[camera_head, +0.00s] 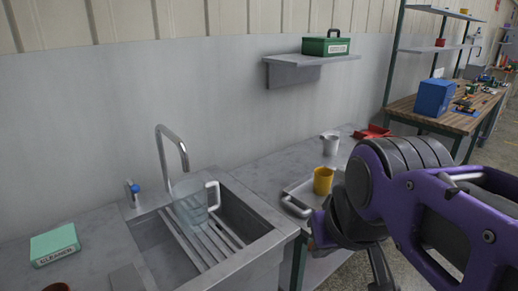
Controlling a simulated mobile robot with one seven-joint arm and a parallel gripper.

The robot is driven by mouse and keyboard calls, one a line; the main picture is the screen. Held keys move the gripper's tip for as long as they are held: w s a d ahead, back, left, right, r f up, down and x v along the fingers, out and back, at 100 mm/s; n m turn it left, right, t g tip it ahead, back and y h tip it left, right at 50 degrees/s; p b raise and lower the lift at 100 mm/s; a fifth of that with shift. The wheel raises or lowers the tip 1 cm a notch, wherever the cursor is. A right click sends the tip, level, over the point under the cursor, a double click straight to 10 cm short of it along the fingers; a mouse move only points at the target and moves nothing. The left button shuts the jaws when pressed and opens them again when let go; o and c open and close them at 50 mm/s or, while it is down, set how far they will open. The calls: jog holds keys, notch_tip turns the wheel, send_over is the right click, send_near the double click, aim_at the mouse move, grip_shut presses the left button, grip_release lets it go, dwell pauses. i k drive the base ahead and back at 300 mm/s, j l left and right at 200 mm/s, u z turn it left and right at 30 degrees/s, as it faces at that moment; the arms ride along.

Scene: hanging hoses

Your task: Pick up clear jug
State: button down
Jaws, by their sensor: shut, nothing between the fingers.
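The clear jug (193,204) is see-through with a pale, thick handle on its right side. It stands upright in the sink, on the slatted rack (205,250), just below the curved tap. My gripper (380,270) is at the lower right, below my purple and black arm. It is partly hidden by the arm and cut off by the frame edge. It looks shut and empty, well to the right of the jug and apart from it.
The tap (172,155) rises behind the jug. A yellow cup (322,181) stands on a metal tray (296,201) beside my wrist, with a pale mug (330,146) behind. A green cleaner box (55,245) lies left of the sink (262,222). A shelf (310,60) hangs above.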

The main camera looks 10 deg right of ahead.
aim_at(189, 199)
jog(key=z, duration=0.55)
jog(key=l+u, duration=0.1)
jog(key=u, duration=1.2)
